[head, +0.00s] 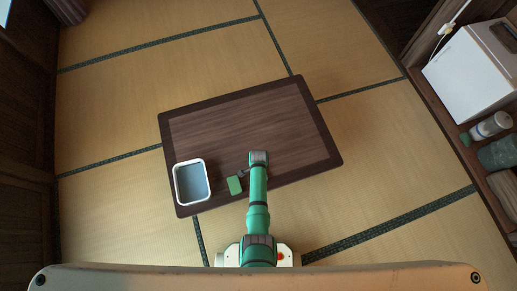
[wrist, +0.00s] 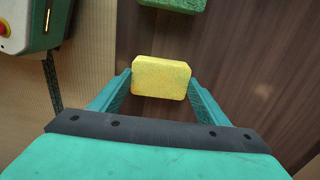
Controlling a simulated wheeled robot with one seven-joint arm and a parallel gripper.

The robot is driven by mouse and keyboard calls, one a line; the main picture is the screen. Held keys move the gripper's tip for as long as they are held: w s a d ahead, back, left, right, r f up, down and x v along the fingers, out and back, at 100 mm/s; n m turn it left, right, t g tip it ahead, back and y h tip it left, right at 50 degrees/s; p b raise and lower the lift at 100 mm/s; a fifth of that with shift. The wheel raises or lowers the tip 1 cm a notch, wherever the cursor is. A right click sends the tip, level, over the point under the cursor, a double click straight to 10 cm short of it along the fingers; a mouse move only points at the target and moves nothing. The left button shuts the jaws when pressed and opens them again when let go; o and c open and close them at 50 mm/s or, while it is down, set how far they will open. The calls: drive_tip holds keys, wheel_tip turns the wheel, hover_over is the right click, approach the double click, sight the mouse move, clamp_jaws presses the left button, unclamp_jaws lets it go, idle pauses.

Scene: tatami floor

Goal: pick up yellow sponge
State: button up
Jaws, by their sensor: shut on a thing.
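The yellow sponge (wrist: 160,77) shows in the wrist view as a small, pale yellow block. It sits between the two teal fingers of my gripper (wrist: 160,82), which is shut on it, one finger at each side. I cannot tell whether the sponge is lifted or still touches the table. In the head view I cannot make out the sponge; my arm reaches over the low table from its front edge.
A green block (wrist: 175,4) lies just past the sponge, also seen in the head view (head: 234,185). A white-rimmed tub (head: 177,185) stands at the table's left corner. The dark low table (head: 240,120) is bare at the back and right. A shelf stands far right.

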drive_tip(key=shift+r, duration=0.1)
drive_tip(key=shift+r, duration=0.6)
drive_tip(key=s+a+r, duration=0.2)
drive_tip(key=s+r, duration=0.3)
drive_tip(key=s, duration=0.1)
drive_tip(key=s+a+r, duration=0.2)
drive_tip(key=s+r, duration=0.4)
drive_tip(key=s, duration=0.1)
drive_tip(key=shift+s+a+r, duration=0.15)
drive_tip(key=shift+a+r, duration=0.1)
drive_tip(key=shift+r, duration=0.05)
